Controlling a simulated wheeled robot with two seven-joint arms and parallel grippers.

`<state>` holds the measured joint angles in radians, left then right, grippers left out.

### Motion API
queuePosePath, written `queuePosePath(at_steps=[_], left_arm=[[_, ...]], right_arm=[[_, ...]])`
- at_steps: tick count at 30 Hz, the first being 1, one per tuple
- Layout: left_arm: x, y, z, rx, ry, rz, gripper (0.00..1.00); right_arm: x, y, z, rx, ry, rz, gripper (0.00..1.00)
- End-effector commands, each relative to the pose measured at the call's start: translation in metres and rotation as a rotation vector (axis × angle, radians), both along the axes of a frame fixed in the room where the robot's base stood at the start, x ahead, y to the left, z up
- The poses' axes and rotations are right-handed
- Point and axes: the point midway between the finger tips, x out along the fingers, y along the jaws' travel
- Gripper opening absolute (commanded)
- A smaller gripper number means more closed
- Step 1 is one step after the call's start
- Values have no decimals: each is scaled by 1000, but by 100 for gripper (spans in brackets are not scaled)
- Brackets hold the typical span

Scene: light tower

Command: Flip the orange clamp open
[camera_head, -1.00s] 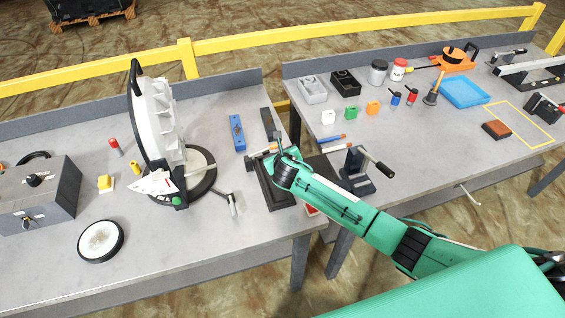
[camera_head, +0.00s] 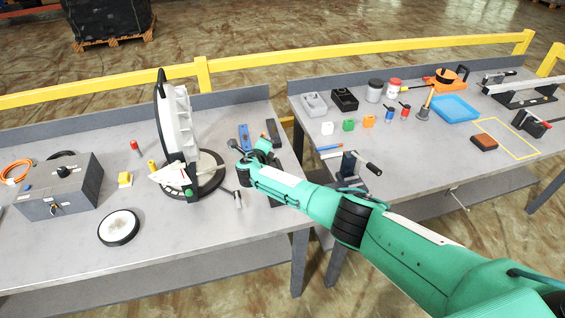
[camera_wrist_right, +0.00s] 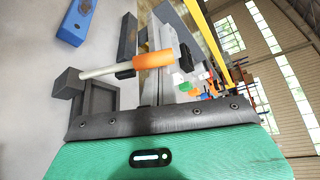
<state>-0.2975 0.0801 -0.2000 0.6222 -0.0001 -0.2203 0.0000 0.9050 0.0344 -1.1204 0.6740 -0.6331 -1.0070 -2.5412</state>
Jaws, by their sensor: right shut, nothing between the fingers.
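The orange clamp's orange grip (camera_wrist_right: 153,65) shows in the right wrist view, on a pale rod running left to a dark block. A dark grey base stands below the rod. In the head view my right gripper and wrist hide most of the clamp. My right gripper (camera_head: 240,151) is shut and empty, over the clamp area at the right part of the left bench. My left gripper is not in view.
A white-finned machine with a round base (camera_head: 205,182) stands close left of my gripper. A blue block (camera_head: 244,136) lies just behind it. A black-handled device (camera_head: 352,168) stands on the right bench (camera_head: 400,150).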

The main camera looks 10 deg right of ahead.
Motion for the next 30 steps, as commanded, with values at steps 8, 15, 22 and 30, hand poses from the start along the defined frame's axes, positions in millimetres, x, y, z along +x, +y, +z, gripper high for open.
queuePosePath(at_steps=[8, 15, 22, 30], left_arm=[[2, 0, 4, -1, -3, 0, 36], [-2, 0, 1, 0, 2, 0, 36], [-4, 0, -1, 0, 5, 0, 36], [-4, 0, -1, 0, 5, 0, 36]], right_arm=[[-1, 27, 9, -98, -3, 2, 0], [-2, 44, 9, -134, -5, 2, 0], [-2, 54, 9, -134, -4, 2, 0], [-2, 58, 9, -133, -5, 2, 0]])
